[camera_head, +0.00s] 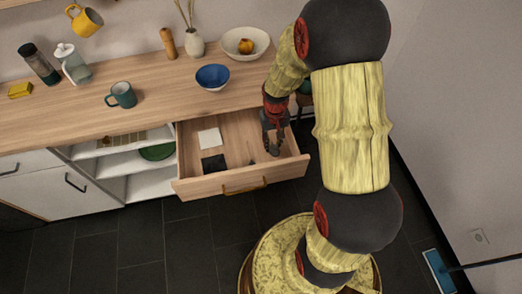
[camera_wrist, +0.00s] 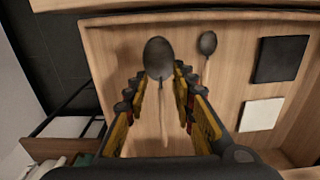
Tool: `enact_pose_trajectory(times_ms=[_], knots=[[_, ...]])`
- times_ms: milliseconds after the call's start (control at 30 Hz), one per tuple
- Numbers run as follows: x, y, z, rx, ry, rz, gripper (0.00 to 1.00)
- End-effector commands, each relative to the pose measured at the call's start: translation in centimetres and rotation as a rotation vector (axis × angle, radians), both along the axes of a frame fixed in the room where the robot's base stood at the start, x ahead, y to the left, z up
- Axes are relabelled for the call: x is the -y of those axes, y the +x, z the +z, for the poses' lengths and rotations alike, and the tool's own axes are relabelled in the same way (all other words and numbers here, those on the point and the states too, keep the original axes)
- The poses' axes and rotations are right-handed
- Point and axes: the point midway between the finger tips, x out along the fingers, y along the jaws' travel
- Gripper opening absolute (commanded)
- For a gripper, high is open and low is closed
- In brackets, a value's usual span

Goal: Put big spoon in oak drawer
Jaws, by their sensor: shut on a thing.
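The oak drawer (camera_head: 225,180) is pulled out below the counter, and its bare floor (camera_wrist: 226,85) shows in the wrist view. My gripper (camera_head: 272,138) is over the drawer's right part, pointing down. In the wrist view my gripper (camera_wrist: 160,88) is shut on the big spoon, a dark spoon (camera_wrist: 158,57) with a lighter handle between the fingers. Its bowl points away from the palm, above the drawer. In the head view the spoon's bowl (camera_head: 274,150) shows just below the fingertips. Whether it touches the drawer floor I cannot tell.
A smaller dark spoon (camera_wrist: 207,43), a black square (camera_wrist: 280,58) and a white square (camera_wrist: 261,114) lie in the drawer. The counter (camera_head: 160,105) above holds a teal mug (camera_head: 122,95) and a blue bowl (camera_head: 212,77). Open shelves with a green plate (camera_head: 157,152) are left.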

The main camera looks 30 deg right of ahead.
Motion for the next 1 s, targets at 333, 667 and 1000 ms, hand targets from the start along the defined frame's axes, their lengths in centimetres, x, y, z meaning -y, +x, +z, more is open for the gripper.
enact_pose_trajectory(times_ms=[333, 667, 1000], knots=[[0.0, 0.0, -4.8, -0.001, 0.000, 0.001, 0.04], [0.0, 0.1, -7.5, 0.001, 0.000, 0.001, 0.04], [0.0, 0.0, -7.8, 0.001, 0.000, 0.001, 0.29]])
